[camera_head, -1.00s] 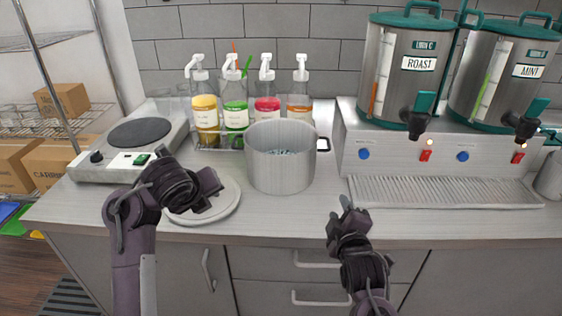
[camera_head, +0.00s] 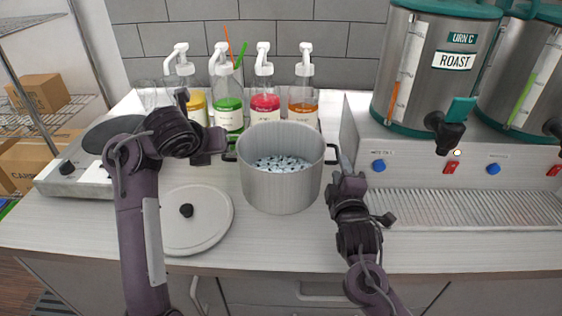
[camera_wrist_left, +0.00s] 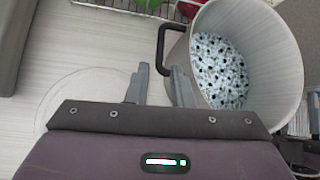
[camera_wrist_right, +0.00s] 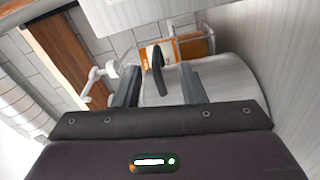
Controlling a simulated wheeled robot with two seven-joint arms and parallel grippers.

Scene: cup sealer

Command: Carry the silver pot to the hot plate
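The silver pot (camera_head: 281,185) stands on the counter, with small dark-and-white pieces inside and a dark handle on each side. The hot plate (camera_head: 72,172) is at the left, partly hidden behind my left arm. My left gripper (camera_head: 228,144) is open at the pot's left handle; in the left wrist view the handle (camera_wrist_left: 162,48) lies just beyond the fingertips (camera_wrist_left: 158,75). My right gripper (camera_head: 340,168) is open at the pot's right side. In the right wrist view the dark right handle (camera_wrist_right: 156,72) shows between the fingers (camera_wrist_right: 158,75); contact is unclear.
A round lid (camera_head: 205,230) with a black knob lies left of the pot. Several pump bottles (camera_head: 265,95) stand behind it. An urn (camera_head: 425,75) on a steel base with a drip tray (camera_head: 470,208) is at the right.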

